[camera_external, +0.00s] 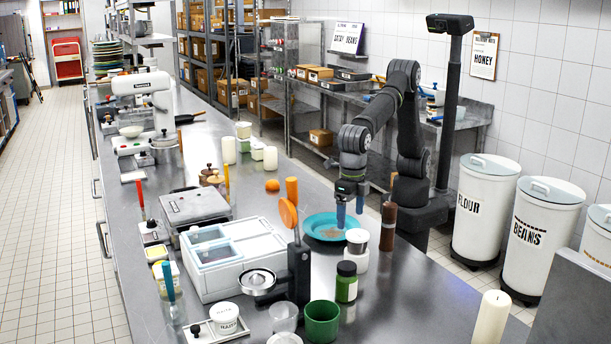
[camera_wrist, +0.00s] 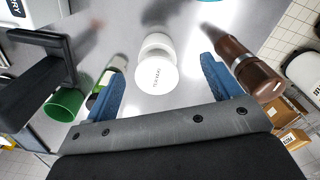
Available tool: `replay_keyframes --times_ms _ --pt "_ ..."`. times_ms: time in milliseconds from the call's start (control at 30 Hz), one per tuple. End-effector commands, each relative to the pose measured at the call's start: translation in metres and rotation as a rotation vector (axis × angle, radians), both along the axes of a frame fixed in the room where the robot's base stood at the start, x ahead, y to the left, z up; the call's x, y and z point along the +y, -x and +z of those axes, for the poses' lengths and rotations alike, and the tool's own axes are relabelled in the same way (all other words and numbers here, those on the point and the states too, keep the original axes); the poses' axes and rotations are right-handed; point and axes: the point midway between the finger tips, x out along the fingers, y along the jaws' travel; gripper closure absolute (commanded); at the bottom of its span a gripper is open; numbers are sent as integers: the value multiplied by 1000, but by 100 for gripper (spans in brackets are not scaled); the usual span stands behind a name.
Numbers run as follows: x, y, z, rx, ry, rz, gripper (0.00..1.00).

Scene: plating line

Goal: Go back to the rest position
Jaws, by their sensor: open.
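My gripper (camera_external: 350,208) has blue fingers and hangs over the metal counter (camera_external: 421,304), near a teal plate (camera_external: 312,226). In the wrist view my gripper (camera_wrist: 162,88) is open, its blue fingers wide apart with nothing held. A white-lidded jar (camera_wrist: 156,72) stands below, between and beyond the fingertips. The same jar shows in the external view (camera_external: 357,262), in front of my gripper. My arm is bent, with its elbow raised.
A brown pepper mill (camera_external: 388,226) stands close to the right of my gripper; the wrist view shows it by the right finger (camera_wrist: 243,66). A green jar (camera_external: 346,282), a green cup (camera_external: 321,322) and a tall candle (camera_external: 490,318) stand nearer the front.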

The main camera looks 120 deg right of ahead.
Motion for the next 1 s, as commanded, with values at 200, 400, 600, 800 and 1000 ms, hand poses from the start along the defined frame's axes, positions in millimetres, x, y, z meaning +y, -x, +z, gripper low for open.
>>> replay_keyframes --times_ms 200,400,600,800,1000 --pt "-39 -2 24 -1 0 -3 17" --pt "-74 -3 44 -1 0 -4 17" --pt "-57 8 42 3 1 -9 17" --pt "-21 24 31 4 2 -31 17" --pt "13 43 21 3 1 -53 17"
